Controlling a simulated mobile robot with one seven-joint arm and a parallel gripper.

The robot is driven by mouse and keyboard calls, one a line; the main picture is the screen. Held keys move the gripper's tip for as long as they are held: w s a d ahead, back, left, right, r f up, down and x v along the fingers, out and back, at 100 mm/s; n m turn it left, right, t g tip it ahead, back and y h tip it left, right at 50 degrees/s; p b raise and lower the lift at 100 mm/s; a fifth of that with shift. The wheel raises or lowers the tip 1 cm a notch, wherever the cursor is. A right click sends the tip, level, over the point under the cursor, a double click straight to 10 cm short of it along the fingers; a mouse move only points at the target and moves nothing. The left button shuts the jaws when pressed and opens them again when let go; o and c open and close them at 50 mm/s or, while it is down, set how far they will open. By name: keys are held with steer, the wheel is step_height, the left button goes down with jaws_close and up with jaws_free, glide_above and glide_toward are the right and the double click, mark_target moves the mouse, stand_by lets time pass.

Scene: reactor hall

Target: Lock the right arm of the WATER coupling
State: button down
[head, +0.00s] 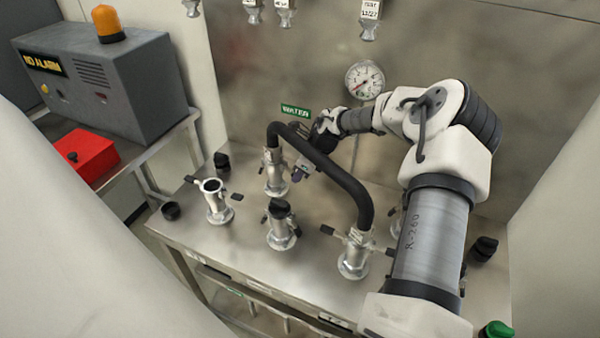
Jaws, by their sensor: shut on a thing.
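The WATER coupling (275,182) is the silvery upright fitting at the back of the bench, under the green WATER sign (296,110). One end of a black hose (328,163) sits on its top. My gripper (298,173) reaches down from the right to the coupling's right side. It is shut at the place of the coupling's right arm. The arm itself is hidden behind my fingers, so its angle cannot be told.
The hose arches to another coupling (354,258) at front right. A capped coupling (282,228) and an open-topped one (216,202) stand nearby. Black caps lie on the bench (250,268). A pressure gauge (364,80) is on the back wall. A grey alarm box (125,90) stands at left.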

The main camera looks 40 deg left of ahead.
steer(key=f+y+b, duration=0.2)
steer(key=b, duration=0.1)
steer(key=shift+g+y, duration=0.3)
steer(key=b, duration=0.1)
steer(key=y+b, duration=0.1)
steer(key=shift+a+f+y+b, duration=0.2)
steer(key=shift+f+y+b, duration=0.1)
steer(key=b, duration=0.1)
steer(key=y+b, duration=0.1)
steer(key=b, duration=0.1)
steer(key=shift+a+f+g+y, duration=0.2)
steer(key=shift+f+g+y, duration=0.05)
steer(key=shift+g+y, duration=0.05)
steer(key=shift+s+a+y+b, duration=0.15)
steer(key=shift+y+b, duration=0.25)
steer(key=shift+b, duration=0.65)
steer(key=shift+r, duration=0.1)
steer(key=c, duration=1.3)
jaws_free()
